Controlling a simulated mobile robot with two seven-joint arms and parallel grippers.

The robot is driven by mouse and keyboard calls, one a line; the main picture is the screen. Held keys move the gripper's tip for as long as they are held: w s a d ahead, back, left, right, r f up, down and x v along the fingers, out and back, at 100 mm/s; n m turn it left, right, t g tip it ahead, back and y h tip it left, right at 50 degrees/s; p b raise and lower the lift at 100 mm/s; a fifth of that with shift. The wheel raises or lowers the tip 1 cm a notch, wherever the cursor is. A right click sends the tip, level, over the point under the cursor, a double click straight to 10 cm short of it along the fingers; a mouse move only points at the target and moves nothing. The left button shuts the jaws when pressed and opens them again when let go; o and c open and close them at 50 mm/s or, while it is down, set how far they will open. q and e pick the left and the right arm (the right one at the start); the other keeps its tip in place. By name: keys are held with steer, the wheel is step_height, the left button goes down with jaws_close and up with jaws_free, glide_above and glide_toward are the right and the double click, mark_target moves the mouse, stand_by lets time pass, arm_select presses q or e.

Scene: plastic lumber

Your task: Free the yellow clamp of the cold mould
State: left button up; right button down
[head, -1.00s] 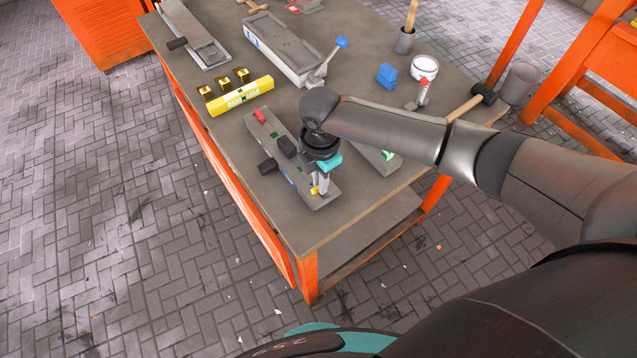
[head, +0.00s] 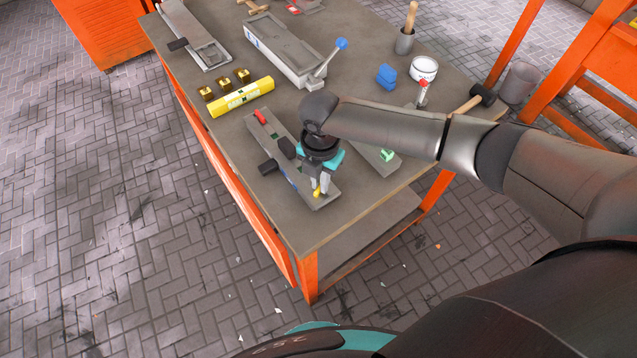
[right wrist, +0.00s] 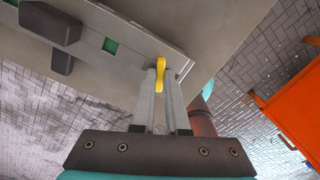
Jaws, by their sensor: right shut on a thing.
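The cold mould (head: 277,142) is a long grey bar-shaped mould lying near the table's front edge in the head view. A red clamp (head: 260,117) sits at its far end and black blocks (head: 268,166) stick out at its middle. The yellow clamp (head: 317,191) is at its near end, and it also shows in the right wrist view (right wrist: 159,76). My right gripper (head: 320,190) comes down over that end. In the right wrist view its two fingers (right wrist: 160,78) are shut on the yellow clamp, which stands at the mould's edge. My left gripper is not in view.
A second mould with a green part (head: 386,155) lies partly behind my right arm. A yellow level (head: 241,97) and several brass blocks (head: 225,83) lie further back. A blue-handled mould (head: 285,50), a white tub (head: 424,68) and a mallet (head: 480,95) stand around.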

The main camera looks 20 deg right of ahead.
steer(key=n, duration=0.3)
steer(key=shift+s+n, duration=0.1)
steer(key=shift+n, duration=0.8)
steer(key=shift+d+n, duration=0.1)
steer(key=shift+n, duration=0.7)
steer(key=n, duration=0.3)
